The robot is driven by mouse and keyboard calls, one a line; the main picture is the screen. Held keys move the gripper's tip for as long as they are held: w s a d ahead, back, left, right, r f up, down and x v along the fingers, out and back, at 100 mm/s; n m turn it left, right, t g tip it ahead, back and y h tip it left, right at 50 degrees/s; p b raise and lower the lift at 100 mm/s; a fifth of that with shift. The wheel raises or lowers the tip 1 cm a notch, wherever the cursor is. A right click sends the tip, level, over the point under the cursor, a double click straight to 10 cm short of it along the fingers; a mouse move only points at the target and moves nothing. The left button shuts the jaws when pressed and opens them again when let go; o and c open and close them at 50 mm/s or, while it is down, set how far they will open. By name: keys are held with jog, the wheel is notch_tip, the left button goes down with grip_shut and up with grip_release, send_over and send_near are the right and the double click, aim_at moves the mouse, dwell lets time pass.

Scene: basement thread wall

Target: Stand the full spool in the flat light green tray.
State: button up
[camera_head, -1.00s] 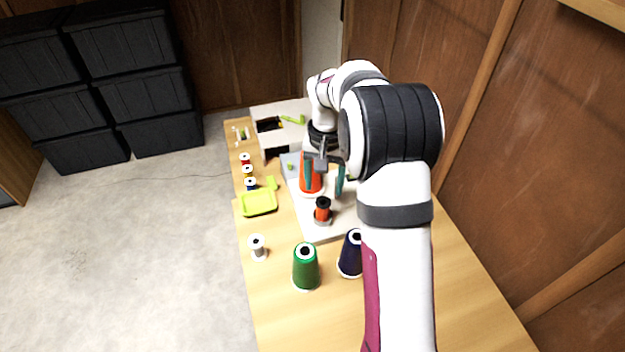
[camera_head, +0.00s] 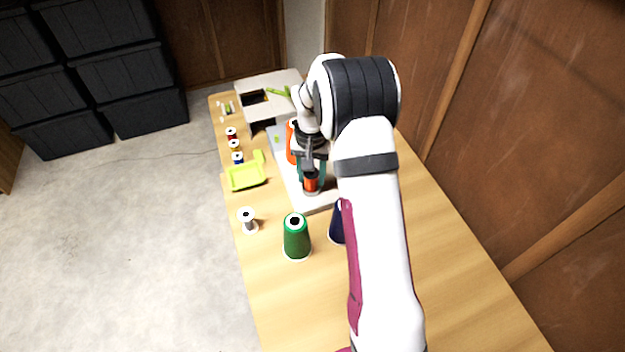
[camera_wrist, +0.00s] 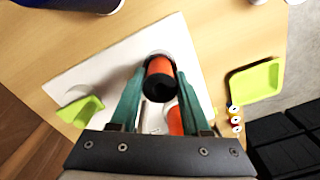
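The full spool (camera_head: 311,184), orange-red with dark ends, stands upright on the white base of the machine. It also shows in the wrist view (camera_wrist: 160,80), its dark top facing the camera. My gripper (camera_head: 311,174) is over it, pointing down. In the wrist view the teal fingers (camera_wrist: 161,72) are open, one on each side of the spool, with narrow gaps; any contact low down is hard to tell. The flat light green tray (camera_head: 245,178) lies empty on the table to the left of the machine; in the wrist view it is at the right (camera_wrist: 257,81).
An orange cone (camera_head: 291,142) stands just behind my gripper. A green cone (camera_head: 296,240), a navy cone (camera_head: 337,224) and a pale spool (camera_head: 249,222) stand nearer. Small red (camera_head: 231,134), yellow (camera_head: 234,146) and blue (camera_head: 238,158) spools line the left edge beyond the tray.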

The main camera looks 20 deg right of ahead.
jog(key=c, duration=0.4)
jog(key=shift+r, duration=2.55)
jog(key=shift+c, duration=0.2)
jog(key=shift+w+a+f, duration=0.8)
jog(key=shift+w+a, duration=1.05)
jog(key=shift+a, duration=0.55)
jog(key=shift+w+a+f, duration=0.75)
jog(key=shift+w+a, duration=1.15)
jog(key=shift+a, duration=0.55)
jog(key=shift+w+a+f, duration=0.8)
jog(key=shift+w+a, duration=1.05)
jog(key=shift+a, duration=0.55)
